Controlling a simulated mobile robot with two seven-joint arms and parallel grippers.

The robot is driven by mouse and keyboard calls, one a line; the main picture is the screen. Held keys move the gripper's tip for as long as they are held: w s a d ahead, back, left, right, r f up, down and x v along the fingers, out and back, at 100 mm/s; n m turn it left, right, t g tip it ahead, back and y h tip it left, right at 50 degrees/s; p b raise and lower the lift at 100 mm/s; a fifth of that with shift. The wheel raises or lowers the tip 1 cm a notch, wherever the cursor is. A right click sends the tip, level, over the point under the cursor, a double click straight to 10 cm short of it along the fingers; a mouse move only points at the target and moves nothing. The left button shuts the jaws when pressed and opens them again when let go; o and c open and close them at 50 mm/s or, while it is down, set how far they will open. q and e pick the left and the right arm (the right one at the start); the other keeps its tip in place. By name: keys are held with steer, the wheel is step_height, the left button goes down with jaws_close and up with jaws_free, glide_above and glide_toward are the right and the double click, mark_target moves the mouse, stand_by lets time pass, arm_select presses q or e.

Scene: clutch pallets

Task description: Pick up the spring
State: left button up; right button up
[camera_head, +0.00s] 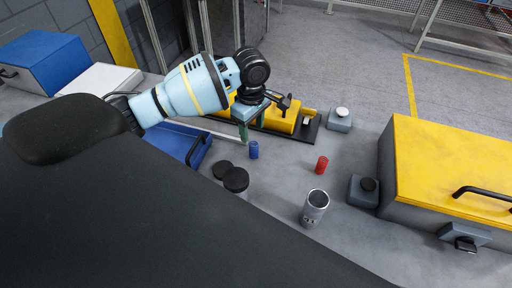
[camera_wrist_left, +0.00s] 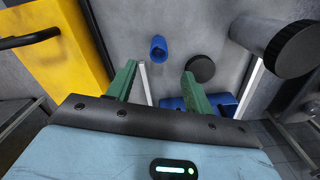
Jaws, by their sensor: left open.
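A blue coil-like spring (camera_head: 253,150) stands on the grey surface in the head view, just right of and below my left gripper (camera_head: 243,131). A red spring (camera_head: 321,165) stands farther right. My left gripper has green fingers, open and empty, pointing down. In the left wrist view the blue spring (camera_wrist_left: 158,48) appears beyond the fingertips of the left gripper (camera_wrist_left: 160,70), roughly centred between them and apart from both. The red spring does not show there. My right gripper is not in view.
A metal can (camera_head: 314,207) and black-topped cylinder (camera_head: 236,181) stand nearby, with a black disc (camera_head: 222,169) beside the latter. A yellow-topped box (camera_head: 450,160) is at right. A blue box (camera_head: 178,141) lies left of the gripper. The surface between the springs is clear.

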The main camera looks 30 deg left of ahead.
mark_target(253, 143)
arm_select(q)
steer(key=shift+w+d+f+b, duration=0.1)
steer(key=shift+f+b, duration=0.35)
steer(key=shift+f, duration=3.3)
steer(key=shift+c, duration=0.4)
steer(key=c, duration=1)
